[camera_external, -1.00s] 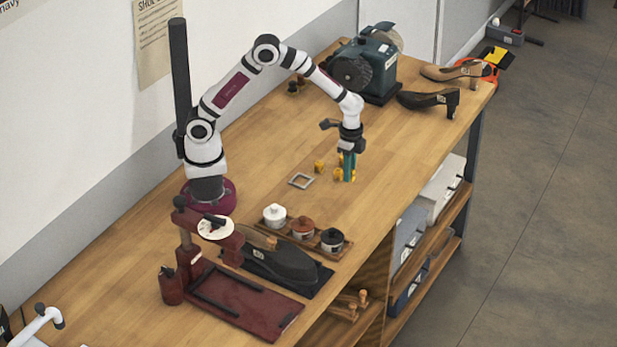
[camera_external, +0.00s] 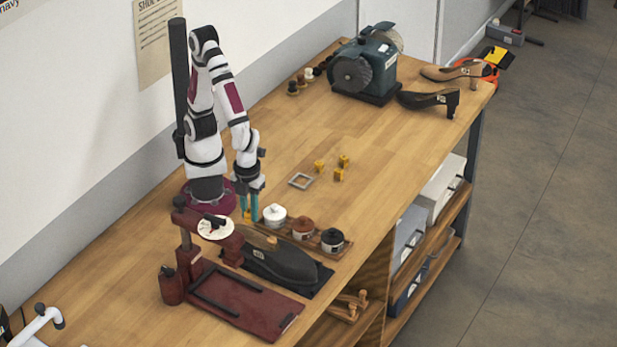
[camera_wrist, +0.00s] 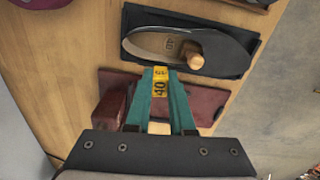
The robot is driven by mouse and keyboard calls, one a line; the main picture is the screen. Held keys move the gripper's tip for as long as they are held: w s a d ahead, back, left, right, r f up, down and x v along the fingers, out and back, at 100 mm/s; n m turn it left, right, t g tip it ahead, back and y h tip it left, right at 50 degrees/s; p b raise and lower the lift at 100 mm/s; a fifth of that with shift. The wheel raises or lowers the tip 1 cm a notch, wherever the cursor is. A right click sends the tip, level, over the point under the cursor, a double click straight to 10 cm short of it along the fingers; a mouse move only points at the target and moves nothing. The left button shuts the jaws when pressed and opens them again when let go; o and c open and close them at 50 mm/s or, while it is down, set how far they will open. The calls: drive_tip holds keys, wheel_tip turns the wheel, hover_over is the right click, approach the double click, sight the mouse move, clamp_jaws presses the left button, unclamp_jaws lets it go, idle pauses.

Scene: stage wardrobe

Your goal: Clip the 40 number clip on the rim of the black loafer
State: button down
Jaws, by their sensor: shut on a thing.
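My gripper (camera_external: 250,212) has teal fingers and is shut on a yellow clip (camera_wrist: 160,83) marked 40. In the wrist view the clip sits between the fingertips (camera_wrist: 160,76). The black loafer (camera_external: 286,262) rests on a black mat (camera_external: 319,284), and it also shows in the wrist view (camera_wrist: 229,48). Its opening has a pale insole with a number label and a wooden knob at one end. In the outside view my gripper is up and left of the loafer, near its heel end. In the wrist view the clip appears apart from the loafer's rim.
Three yellow clips (camera_external: 319,166) lie by a grey square frame (camera_external: 300,180). Polish jars (camera_external: 303,228) stand on a tray behind the loafer. A dark red stand (camera_external: 245,300) with a post is close in front.

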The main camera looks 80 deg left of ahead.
drive_tip(key=shift+m, duration=0.4)
drive_tip(key=shift+s+a+f, duration=0.1)
drive_tip(key=shift+s+f, duration=0.15)
drive_tip(key=shift+f, duration=0.8)
drive_tip(key=shift+s+f, duration=0.25)
drive_tip(key=shift+f, duration=0.75)
drive_tip(key=shift+s+a+f, duration=0.1)
drive_tip(key=shift+s+f, duration=0.15)
drive_tip(key=shift+f, duration=0.8)
drive_tip(key=shift+f, duration=0.45)
drive_tip(key=c, duration=0.7)
unclamp_jaws()
wheel_tip(320, 180, up, 7)
drive_tip(key=shift+w, duration=0.1)
